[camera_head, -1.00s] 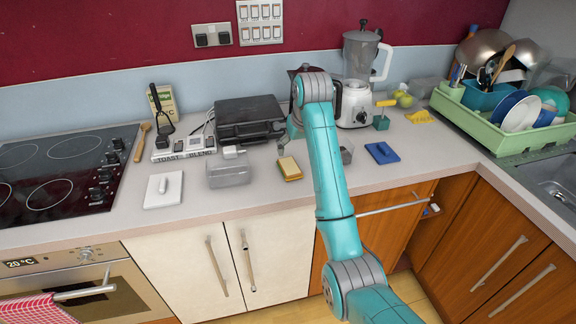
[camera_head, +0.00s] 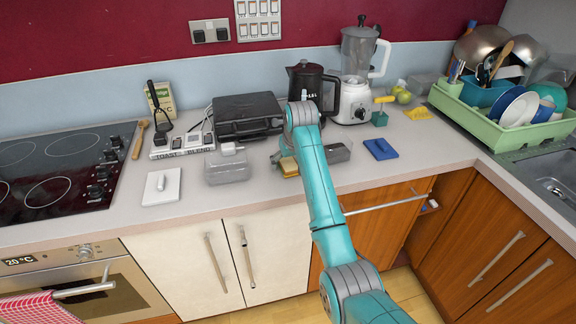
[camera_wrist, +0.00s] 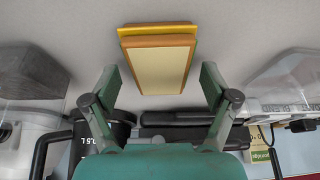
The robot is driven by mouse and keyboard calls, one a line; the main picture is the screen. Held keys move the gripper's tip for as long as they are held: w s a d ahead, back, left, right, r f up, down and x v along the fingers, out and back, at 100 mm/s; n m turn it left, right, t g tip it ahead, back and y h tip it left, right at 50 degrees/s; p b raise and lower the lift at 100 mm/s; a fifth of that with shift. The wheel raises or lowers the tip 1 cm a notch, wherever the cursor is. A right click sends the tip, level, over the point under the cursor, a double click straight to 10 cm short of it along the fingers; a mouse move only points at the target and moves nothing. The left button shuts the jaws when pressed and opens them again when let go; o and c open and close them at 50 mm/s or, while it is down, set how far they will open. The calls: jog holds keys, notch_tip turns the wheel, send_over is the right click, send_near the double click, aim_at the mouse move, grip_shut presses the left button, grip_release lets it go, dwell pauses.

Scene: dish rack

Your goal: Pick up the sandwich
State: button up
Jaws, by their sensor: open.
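The sandwich (camera_head: 289,167) is a small flat block with a pale top and golden-brown edges, lying on the worktop in front of the black kettle. In the wrist view the sandwich (camera_wrist: 158,68) is near the top centre, with its pale face towards the camera. My gripper (camera_wrist: 159,88) is open and empty. Its two fingers stand apart, one to each side of the sandwich's near end in that view. I cannot tell how high they are above it. In the head view my arm hides most of the gripper and the right side of the sandwich.
Behind are a black grill (camera_head: 249,115), a black kettle (camera_head: 320,92) and a blender (camera_head: 356,95).

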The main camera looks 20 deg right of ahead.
jog(key=shift+f, duration=0.25)
dwell(0.7)
jog(key=c, duration=1.3)
jog(key=shift+o, duration=0.2)
jog(key=shift+r, duration=0.1)
